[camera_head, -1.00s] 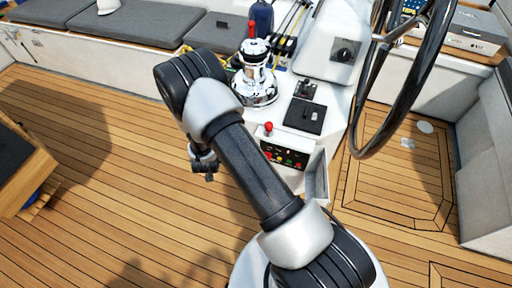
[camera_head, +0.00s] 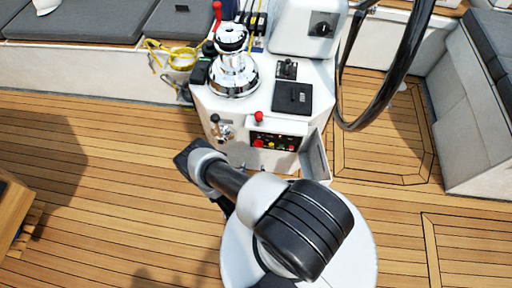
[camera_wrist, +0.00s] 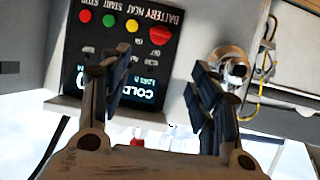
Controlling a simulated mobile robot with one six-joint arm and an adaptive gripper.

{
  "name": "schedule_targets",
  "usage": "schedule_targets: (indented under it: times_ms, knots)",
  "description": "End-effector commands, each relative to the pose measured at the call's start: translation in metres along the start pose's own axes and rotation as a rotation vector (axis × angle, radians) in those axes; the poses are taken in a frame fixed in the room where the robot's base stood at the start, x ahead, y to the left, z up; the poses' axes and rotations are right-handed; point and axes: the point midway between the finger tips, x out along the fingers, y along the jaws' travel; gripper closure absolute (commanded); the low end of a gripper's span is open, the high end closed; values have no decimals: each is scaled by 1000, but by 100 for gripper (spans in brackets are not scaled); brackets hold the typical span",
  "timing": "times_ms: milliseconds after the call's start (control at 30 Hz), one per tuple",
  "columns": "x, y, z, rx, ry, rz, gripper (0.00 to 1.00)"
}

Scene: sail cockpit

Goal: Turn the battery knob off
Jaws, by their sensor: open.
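The battery knob is a large red round knob (camera_wrist: 160,36) under the upside-down word BATTERY on a black panel (camera_wrist: 148,68) in the wrist view. In the head view the red knob (camera_head: 258,143) sits at the panel's left end. Its pointer direction is too small to tell. My gripper (camera_wrist: 161,66) is open and empty, with its fingers apart. The knob shows beyond the fingertips, between them in the picture, with no contact visible. In the head view my arm hides most of the gripper, low in front of the console.
Yellow (camera_wrist: 131,25), green (camera_wrist: 108,20) and smaller red (camera_wrist: 85,16) buttons sit beside the knob. A metal fitting (camera_wrist: 231,66) is close to the right finger in the picture. A chrome winch (camera_head: 233,70) and steering wheel (camera_head: 385,75) stand above. Open deck (camera_head: 90,190) lies to the left.

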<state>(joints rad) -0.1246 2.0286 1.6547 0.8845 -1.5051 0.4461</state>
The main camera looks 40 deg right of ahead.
Motion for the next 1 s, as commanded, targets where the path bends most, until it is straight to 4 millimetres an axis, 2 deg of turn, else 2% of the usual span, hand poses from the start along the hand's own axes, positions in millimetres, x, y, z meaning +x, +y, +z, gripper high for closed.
schedule_targets:
  times_ms: [700,833,1000]
  knots:
    - [140,1,2,3,3,3,43]
    - [154,0,2,2,1,1,43]
    - [162,0,0,1,1,1,43]
